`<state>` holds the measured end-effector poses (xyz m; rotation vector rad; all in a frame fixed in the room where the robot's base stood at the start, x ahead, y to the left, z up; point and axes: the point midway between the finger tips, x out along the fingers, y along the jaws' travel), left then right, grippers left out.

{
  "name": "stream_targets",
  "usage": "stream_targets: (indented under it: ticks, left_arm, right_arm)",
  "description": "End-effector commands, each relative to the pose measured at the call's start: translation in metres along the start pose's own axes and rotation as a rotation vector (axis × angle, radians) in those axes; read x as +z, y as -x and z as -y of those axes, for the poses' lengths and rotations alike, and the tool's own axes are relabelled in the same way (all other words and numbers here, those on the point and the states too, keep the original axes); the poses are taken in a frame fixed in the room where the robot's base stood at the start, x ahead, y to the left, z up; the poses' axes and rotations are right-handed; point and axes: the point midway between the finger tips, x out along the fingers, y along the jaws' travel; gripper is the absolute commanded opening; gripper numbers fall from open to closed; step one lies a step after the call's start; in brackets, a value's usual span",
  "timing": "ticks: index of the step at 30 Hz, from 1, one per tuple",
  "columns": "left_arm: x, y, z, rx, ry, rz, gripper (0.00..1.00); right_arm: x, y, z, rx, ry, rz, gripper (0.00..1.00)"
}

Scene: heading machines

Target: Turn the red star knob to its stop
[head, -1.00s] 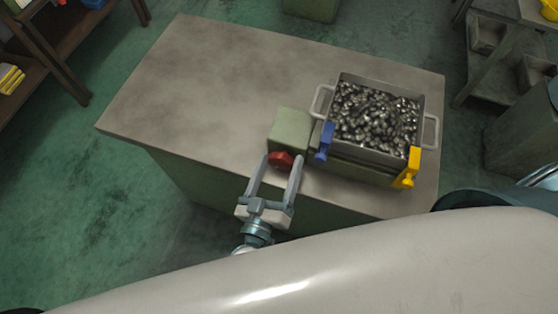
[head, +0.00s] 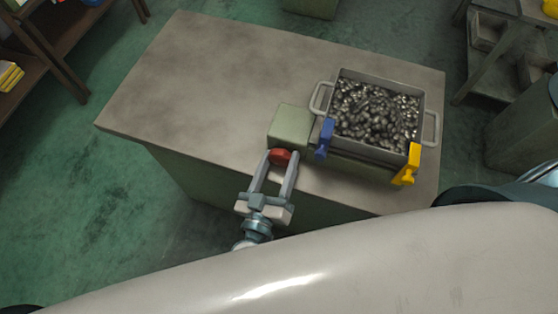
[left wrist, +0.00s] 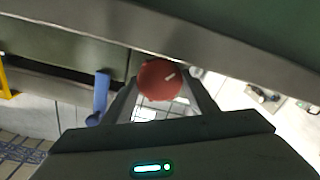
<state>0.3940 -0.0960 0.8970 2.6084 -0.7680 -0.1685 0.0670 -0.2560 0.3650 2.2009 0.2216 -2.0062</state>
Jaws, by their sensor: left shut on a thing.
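The red star knob (head: 280,156) sits on the front face of a pale green box (head: 291,125) on the workbench. In the left wrist view the fingertips (left wrist: 161,77) flank the knob. My right gripper is not in view.
A grey metal bin (head: 372,151) full of shiny metal parts stands right of the box. A blue clamp-like piece (head: 325,139) is close to the knob's right, and a yellow one (head: 409,165) is farther right. The left of the workbench (head: 190,80) is clear.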

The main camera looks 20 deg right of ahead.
Motion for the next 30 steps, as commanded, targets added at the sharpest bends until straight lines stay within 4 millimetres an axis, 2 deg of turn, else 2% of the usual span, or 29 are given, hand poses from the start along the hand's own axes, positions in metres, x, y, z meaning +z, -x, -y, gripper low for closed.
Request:
stream_targets:
  ticks: [15, 30]
  left_arm:
    - [0.002, 0.000, 0.000, 0.001, -0.270, -0.006, 0.30]
    - [0.001, 0.000, -0.001, 0.004, -0.540, -0.012, 0.30]
  right_arm:
    - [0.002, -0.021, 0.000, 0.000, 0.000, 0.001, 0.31]
    - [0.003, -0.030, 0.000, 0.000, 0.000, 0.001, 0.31]
